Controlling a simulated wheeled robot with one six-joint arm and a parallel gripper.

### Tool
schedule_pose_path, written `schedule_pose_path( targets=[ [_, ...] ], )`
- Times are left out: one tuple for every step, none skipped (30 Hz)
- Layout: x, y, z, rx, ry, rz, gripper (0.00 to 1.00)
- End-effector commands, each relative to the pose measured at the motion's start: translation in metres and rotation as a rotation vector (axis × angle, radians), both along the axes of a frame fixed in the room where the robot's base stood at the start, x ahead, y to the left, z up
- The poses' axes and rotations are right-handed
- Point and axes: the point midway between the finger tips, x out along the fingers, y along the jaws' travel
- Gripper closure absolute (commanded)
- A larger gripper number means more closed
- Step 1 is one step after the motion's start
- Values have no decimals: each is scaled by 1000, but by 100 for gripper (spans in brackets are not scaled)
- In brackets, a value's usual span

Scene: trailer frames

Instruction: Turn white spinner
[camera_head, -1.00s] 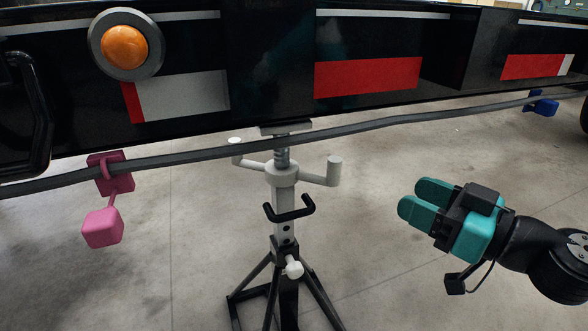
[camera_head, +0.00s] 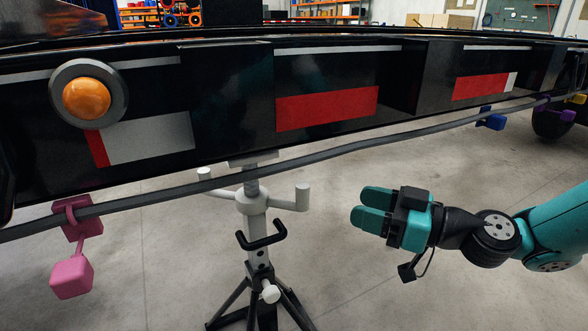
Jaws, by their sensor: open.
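The white spinner (camera_head: 252,201) sits on a stand under the trailer frame. It has a round hub with two side arms that end in upright pegs. The right peg (camera_head: 302,197) is in plain view, and the left arm reaches back behind the grey cable. My gripper (camera_head: 372,208) is open and empty to the right of the spinner, with its teal fingers pointing left toward the right peg. A clear gap lies between the fingertips and that peg.
A black hook (camera_head: 262,236) juts from the stand below the spinner, above black tripod legs (camera_head: 232,302). A grey cable (camera_head: 330,150) crosses in front of the trailer frame (camera_head: 230,95). Pink (camera_head: 72,277) and blue (camera_head: 490,117) blocks are at the sides. The floor around my gripper is clear.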

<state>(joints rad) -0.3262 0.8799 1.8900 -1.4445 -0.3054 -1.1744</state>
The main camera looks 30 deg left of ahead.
Motion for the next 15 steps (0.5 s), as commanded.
schedule_pose_path(
  targets=[
    [-2,15,-2,3,-8,9,47],
    [-3,23,-2,4,-9,10,47],
    [-3,32,-3,4,-9,9,47],
    [-2,39,-3,3,-9,9,47],
    [-3,46,-3,4,-10,9,47],
    [-3,55,-3,5,-10,8,47],
    [-3,62,-3,4,-9,9,47],
    [-2,69,-4,3,-10,8,47],
    [-3,78,-3,4,-10,8,47],
    [-2,84,-3,6,-10,7,47],
    [-3,91,-3,4,-9,8,47],
    [-2,98,-3,4,-9,7,47],
    [-2,104,-3,4,-9,7,47],
    [-2,109,-2,5,-8,7,47],
    [-2,115,-2,5,-9,5,47]
  ],
)
